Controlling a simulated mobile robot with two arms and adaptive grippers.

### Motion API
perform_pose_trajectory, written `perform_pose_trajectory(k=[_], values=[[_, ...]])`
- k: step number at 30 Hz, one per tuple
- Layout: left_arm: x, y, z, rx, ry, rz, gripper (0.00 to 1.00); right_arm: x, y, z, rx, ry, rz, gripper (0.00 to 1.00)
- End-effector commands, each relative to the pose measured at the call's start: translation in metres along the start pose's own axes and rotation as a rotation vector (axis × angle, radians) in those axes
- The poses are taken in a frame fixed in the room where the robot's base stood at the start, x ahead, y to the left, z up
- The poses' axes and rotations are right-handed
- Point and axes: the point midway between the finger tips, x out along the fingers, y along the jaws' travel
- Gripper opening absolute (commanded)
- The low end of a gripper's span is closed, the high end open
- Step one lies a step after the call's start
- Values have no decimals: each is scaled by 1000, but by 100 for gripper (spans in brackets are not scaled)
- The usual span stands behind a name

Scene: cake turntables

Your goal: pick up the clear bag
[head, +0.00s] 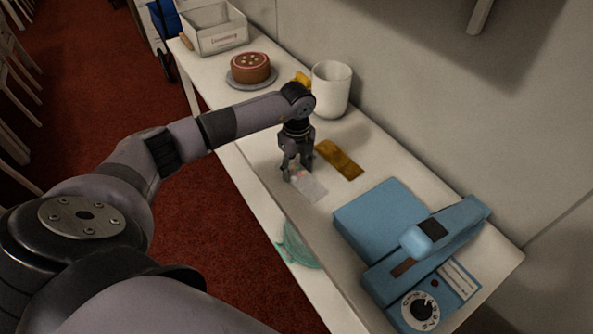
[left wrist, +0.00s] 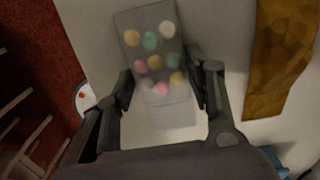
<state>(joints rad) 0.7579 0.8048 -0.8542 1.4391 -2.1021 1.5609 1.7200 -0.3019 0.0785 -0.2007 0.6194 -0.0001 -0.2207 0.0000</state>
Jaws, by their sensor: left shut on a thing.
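The clear bag (head: 312,187) is a flat, see-through pouch on or just over the white table, close to its front edge. In the left wrist view the bag (left wrist: 150,45) shows several pastel round pieces inside, and its plain clear end lies toward my palm. My left gripper (head: 293,174) points down over one end of the bag, its fingers shut on it. In the left wrist view the fingers (left wrist: 163,85) stand on both sides of the bag. I cannot tell whether the bag is clear of the table. My right gripper is out of view.
A gold-brown packet (head: 340,160) lies just right of the bag. A blue sealer machine (head: 385,220) fills the near end of the table. A white canister (head: 331,90), a brown cake (head: 250,67) and a white box (head: 214,30) stand farther along. A wall borders the back.

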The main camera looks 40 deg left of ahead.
Motion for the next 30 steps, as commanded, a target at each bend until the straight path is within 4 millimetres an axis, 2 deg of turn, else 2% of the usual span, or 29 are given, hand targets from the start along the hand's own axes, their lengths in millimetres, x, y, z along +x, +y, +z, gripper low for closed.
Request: perform_pose_trajectory(k=[8, 17, 20, 26, 30], values=[[0, 0, 0, 0, 0, 0, 21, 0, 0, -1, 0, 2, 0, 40], [-2, 0, 0, 0, -1, 0, 20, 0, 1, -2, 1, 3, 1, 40], [-7, 0, 1, -1, -1, -2, 10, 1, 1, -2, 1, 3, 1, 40], [-35, -1, 1, 0, -2, -5, 10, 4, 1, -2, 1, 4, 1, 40], [-72, -2, 1, 0, -3, -7, 10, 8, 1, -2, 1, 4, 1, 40]])
